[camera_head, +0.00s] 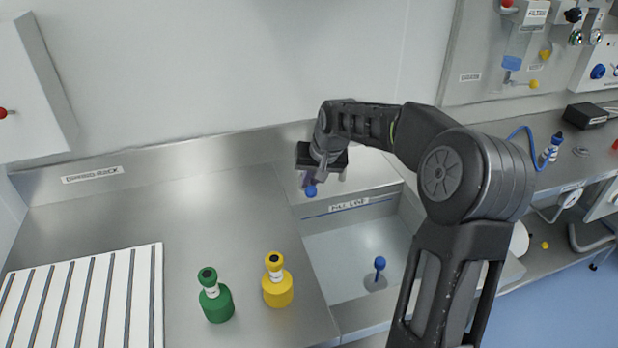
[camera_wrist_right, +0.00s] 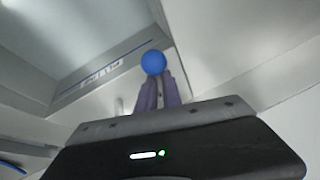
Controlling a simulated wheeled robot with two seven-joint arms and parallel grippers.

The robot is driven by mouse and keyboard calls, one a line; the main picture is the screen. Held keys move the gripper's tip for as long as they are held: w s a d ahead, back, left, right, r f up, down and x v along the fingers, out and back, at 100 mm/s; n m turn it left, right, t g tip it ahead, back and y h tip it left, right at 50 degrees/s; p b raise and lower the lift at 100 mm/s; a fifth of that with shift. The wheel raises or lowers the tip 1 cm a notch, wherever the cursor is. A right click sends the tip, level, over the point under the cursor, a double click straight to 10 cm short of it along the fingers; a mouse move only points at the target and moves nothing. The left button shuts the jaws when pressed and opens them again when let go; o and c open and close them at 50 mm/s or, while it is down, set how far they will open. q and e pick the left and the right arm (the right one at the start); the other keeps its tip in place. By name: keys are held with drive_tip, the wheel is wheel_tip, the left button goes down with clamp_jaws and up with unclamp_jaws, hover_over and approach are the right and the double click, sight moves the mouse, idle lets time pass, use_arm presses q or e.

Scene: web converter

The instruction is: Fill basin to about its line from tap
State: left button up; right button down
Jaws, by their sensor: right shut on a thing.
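The metal basin (camera_head: 322,262) is sunk in the bench, with a blue line (camera_head: 345,208) and a label (camera_head: 348,204) on its back wall. I cannot make out water in it. A blue-topped plug (camera_head: 380,264) stands upright at the drain in its floor. My right gripper (camera_head: 311,181) is above the basin's back left edge, its fingers shut on a blue ball knob (camera_head: 311,191). The knob also shows between the fingertips in the right wrist view (camera_wrist_right: 153,62). The tap's body and spout are not clear, mostly hidden by my gripper. My left gripper is out of view.
A green bottle (camera_head: 216,302) and a yellow bottle (camera_head: 277,287) stand on the bench left of the basin. A white ribbed rack (camera_head: 90,300) lies farther left.

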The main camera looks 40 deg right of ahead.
drive_tip(key=shift+s+d+n+y, duration=0.25)
drive_tip(key=shift+d+n+y, duration=0.25)
drive_tip(key=shift+n, duration=0.4)
drive_tip(key=shift+d, duration=0.1)
drive_tip(key=c, duration=1.5)
unclamp_jaws()
drive_tip(key=shift+r, duration=0.1)
drive_tip(key=v, duration=0.7)
drive_tip(key=shift+s+r+b, duration=0.15)
drive_tip(key=shift+r+b, duration=0.15)
drive_tip(key=shift+b, duration=0.15)
